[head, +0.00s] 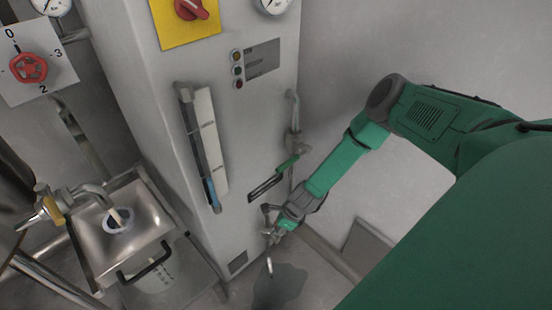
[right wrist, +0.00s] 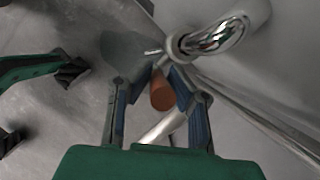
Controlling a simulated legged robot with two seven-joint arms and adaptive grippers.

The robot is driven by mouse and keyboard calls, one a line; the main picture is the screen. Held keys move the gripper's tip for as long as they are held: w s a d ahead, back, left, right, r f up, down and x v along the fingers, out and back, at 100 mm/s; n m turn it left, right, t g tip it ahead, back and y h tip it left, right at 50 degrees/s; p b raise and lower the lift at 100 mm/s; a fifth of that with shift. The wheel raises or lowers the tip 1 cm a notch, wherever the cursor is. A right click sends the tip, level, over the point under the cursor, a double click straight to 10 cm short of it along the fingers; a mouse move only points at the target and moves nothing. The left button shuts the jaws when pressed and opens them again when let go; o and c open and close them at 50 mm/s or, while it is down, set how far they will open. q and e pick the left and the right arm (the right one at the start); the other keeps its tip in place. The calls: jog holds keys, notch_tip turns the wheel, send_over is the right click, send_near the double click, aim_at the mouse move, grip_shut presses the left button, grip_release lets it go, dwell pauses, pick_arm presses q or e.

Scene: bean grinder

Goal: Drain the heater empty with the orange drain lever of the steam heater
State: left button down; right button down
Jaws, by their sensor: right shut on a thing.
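The steam heater (head: 220,120) is the tall grey cabinet in the middle of the head view. Its long sight gauge (head: 203,135) shows a short blue part (head: 211,192) at the bottom. My right gripper (head: 272,232) is low at the cabinet's right side, by the pipework. In the right wrist view its blue-padded fingers (right wrist: 161,82) are shut on the orange drain lever (right wrist: 161,93). The lever is hidden by the gripper in the head view. A shiny curved pipe (right wrist: 222,36) is just beyond the fingers. My left gripper is not in view.
A dark wet-looking patch (head: 280,288) lies on the floor below my right gripper. A metal sink (head: 150,222) with a black handle stands left. A red knob (head: 28,67) is at the far left.

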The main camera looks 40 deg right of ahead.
jog(key=shift+s+d+f, duration=0.15)
jog(key=c, duration=1.5)
grip_release()
